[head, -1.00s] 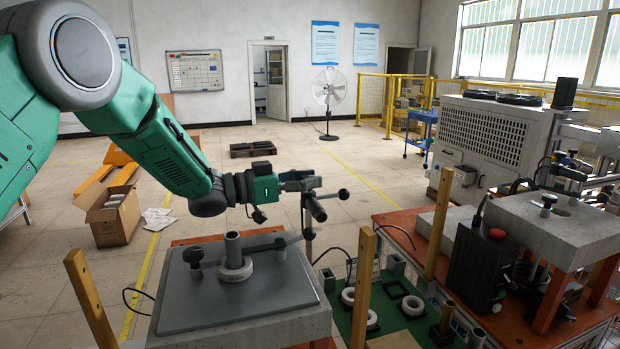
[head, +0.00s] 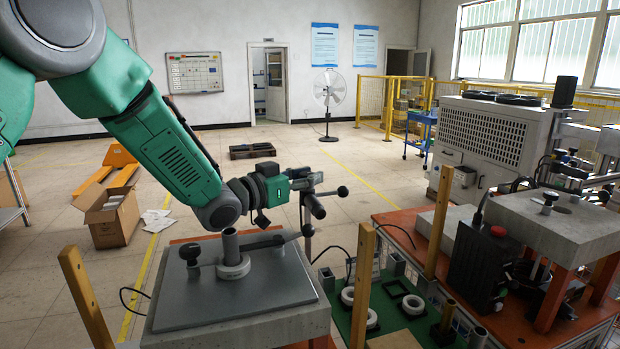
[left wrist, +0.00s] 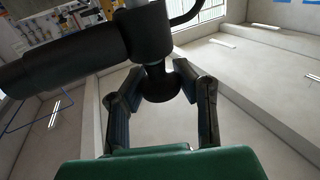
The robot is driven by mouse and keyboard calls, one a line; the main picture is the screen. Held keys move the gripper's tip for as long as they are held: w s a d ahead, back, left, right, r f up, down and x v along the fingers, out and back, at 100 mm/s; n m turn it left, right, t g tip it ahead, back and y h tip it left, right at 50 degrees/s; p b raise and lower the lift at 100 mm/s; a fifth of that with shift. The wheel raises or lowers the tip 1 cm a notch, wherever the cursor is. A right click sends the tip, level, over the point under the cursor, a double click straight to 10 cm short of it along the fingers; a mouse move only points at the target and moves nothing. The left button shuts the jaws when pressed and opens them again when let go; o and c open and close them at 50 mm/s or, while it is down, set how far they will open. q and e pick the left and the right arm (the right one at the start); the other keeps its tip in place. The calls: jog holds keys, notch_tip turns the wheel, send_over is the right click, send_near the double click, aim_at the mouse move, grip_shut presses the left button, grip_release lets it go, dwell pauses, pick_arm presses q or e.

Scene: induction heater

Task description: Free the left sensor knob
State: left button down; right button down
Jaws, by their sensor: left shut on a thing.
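My left gripper (head: 305,180) reaches in from the left, at the top of the sensor post (head: 307,218) behind the left grey plate. The left wrist view shows its two fingers (left wrist: 160,92) closed around a small round black knob (left wrist: 160,84). The knob sits on the side of a thick black sensor cylinder (left wrist: 70,60), which also shows just below the fingers in the head view (head: 315,207). In the head view the gripper covers the knob. A rod with a black ball end (head: 342,191) sticks out to the right. My right gripper is not in view.
A grey plate (head: 190,310) with an upright metal tube (head: 231,245) in a ring and a black-knobbed arm lies just in front of the post. Wooden posts (head: 362,285) stand nearby. A green board (head: 330,285) holds several rings. A black box (head: 478,265) stands at the right.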

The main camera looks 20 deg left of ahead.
pick_arm(q)
jog(key=shift+a+r, duration=0.1)
jog(key=c, duration=1.2)
grip_release()
jog(key=shift+o, duration=0.2)
jog(key=shift+s, duration=0.15)
jog(key=shift+a, duration=0.15)
jog(key=shift+s+a, duration=0.15)
jog(key=v, duration=1.1)
jog(key=shift+s, duration=0.25)
